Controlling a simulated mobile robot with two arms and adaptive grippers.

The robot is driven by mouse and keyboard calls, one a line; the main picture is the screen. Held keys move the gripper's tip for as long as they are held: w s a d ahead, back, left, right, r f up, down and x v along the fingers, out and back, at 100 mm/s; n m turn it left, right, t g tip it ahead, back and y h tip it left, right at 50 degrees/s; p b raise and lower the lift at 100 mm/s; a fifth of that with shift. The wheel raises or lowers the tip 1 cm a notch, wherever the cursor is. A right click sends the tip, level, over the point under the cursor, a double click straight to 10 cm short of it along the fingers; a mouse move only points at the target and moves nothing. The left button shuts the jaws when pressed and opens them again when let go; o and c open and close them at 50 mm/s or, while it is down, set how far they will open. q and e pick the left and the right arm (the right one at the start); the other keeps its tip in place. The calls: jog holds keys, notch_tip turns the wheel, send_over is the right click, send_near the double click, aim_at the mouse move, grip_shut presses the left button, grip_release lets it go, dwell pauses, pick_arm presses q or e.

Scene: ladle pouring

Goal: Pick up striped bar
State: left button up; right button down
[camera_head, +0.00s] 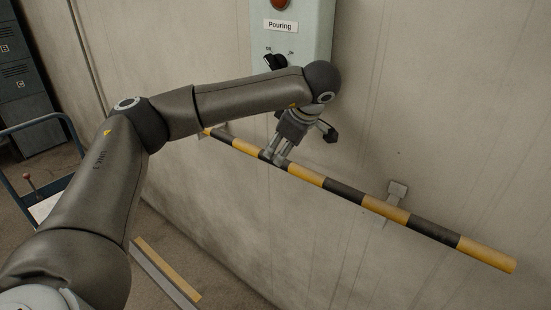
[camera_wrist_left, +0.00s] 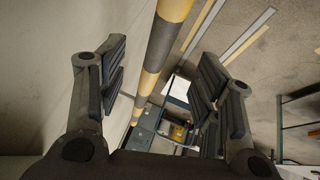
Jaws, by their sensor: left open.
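The striped bar (camera_head: 343,189) is yellow and black. It rests in wall brackets and slants down to the right in the head view. My left gripper (camera_head: 274,159) is at the bar's left-middle part, with its fingers pointing down at it. In the left wrist view the bar (camera_wrist_left: 163,45) runs between the two open fingers of my left gripper (camera_wrist_left: 160,85). I cannot tell whether a finger touches the bar. My right gripper is in neither view.
A bracket (camera_head: 397,190) on the wall holds the bar. A grey control box (camera_head: 312,40) labelled Pouring is above it. A blue-framed cart (camera_head: 45,205) and dark lockers (camera_head: 28,80) stand at the left. A yellow strip (camera_head: 168,268) lies on the floor.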

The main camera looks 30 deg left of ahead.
pick_arm(q)
jog(key=shift+x, duration=0.85)
jog(key=p+x, duration=0.1)
jog(key=x, duration=0.3)
jog(key=shift+a+f, duration=0.1)
jog(key=shift+a, duration=0.1)
jog(key=shift+w+a+f, duration=0.1)
jog(key=shift+a+f, duration=0.05)
jog(key=shift+f, duration=0.05)
jog(key=shift+r, duration=0.1)
grip_shut()
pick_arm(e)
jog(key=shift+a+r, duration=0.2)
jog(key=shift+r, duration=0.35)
